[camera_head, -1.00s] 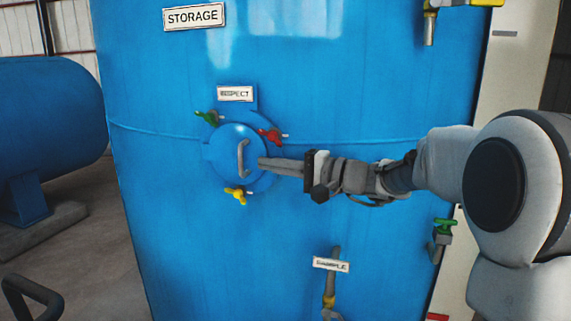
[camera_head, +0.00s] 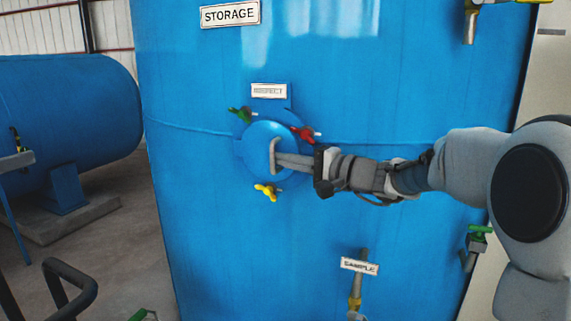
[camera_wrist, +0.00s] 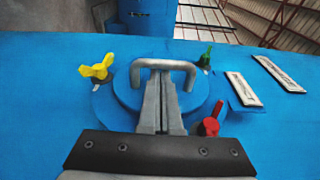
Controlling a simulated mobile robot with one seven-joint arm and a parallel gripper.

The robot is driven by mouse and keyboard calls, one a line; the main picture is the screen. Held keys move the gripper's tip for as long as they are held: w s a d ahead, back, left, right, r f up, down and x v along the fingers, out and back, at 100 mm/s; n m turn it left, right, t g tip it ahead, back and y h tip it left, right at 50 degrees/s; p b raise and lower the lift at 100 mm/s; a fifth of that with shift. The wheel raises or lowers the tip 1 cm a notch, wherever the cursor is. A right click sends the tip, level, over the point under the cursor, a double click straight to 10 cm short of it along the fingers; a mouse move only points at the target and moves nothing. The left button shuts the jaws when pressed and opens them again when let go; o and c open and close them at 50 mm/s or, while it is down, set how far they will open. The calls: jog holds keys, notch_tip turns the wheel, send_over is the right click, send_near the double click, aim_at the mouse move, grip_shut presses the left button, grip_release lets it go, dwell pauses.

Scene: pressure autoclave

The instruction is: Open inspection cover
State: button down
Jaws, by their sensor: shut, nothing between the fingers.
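The round blue inspection cover (camera_head: 258,140) sits on the big blue tank, under a small "INSPECT" label (camera_head: 269,91). It looks seated on its flange. A grey U-shaped handle (camera_head: 273,155) stands on the cover; it also shows in the wrist view (camera_wrist: 164,63). Green (camera_head: 240,114), red (camera_head: 305,134) and yellow (camera_head: 267,191) wing nuts surround the cover. My gripper (camera_head: 280,160) is shut and empty, its fingertips at the handle from the right. In the wrist view the closed fingers (camera_wrist: 161,82) reach up to the handle bar; contact is unclear.
The storage tank (camera_head: 215,230) fills the middle. A sample valve (camera_head: 355,292) projects below right, and a green-handled valve (camera_head: 477,239) stands at the right. A horizontal blue tank (camera_head: 80,110) and dark railing (camera_head: 75,285) are on the left.

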jog(key=shift+s+a+f+t+b, duration=0.1)
jog(key=shift+s+a+t+b, duration=0.1)
jog(key=shift+t+b, duration=0.15)
